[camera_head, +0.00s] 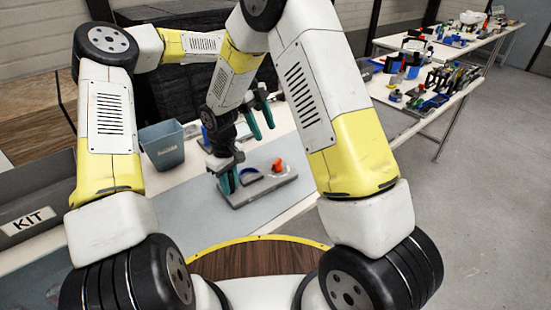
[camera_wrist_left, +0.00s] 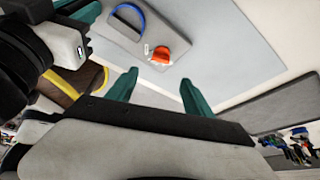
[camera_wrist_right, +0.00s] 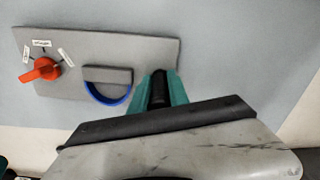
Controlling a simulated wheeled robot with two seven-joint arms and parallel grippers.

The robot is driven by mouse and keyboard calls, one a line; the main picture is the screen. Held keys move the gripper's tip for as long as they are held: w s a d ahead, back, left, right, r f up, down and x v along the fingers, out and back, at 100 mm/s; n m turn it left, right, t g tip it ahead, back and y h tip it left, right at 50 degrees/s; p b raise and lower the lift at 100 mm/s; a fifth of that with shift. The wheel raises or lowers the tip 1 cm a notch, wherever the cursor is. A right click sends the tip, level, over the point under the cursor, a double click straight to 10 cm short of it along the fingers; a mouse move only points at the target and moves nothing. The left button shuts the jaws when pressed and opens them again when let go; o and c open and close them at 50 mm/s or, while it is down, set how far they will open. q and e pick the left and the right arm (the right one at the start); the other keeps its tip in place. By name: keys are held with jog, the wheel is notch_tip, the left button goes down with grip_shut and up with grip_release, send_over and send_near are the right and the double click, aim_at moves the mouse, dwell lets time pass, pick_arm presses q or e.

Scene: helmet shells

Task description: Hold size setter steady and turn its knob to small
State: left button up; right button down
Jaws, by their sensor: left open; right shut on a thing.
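The size setter (camera_head: 262,196) is a flat grey board on the grey mat. Its orange knob (camera_head: 277,166) sits near one end, with small white labels around it in the right wrist view (camera_wrist_right: 41,43); I cannot read them. The knob's narrow tab (camera_wrist_right: 24,75) points left and slightly down there. A blue half-ring (camera_wrist_right: 108,97) with a grey block is beside it. My right gripper (camera_head: 228,181) is shut at the board's other end, on a dark upright part (camera_wrist_right: 158,88), mostly hidden by the fingers. My left gripper (camera_head: 261,117) is open and empty, above and apart from the knob (camera_wrist_left: 160,57).
A blue-grey bin (camera_head: 162,146) stands left of the mat (camera_head: 180,208). A box marked KIT (camera_head: 35,222) is at the far left. Further tables (camera_head: 425,115) with many small items stand at the back right. The mat around the board is clear.

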aim_at(276, 161)
pick_arm(q)
jog(key=x, duration=1.2)
jog(key=shift+w, duration=0.1)
jog(key=shift+c, duration=0.2)
jog(key=shift+r, duration=0.1)
grip_shut()
jog(key=shift+n+t, duration=0.3)
jog(key=shift+n, duration=0.2)
jog(key=shift+o, duration=0.2)
grip_release()
jog(key=shift+a, duration=0.1)
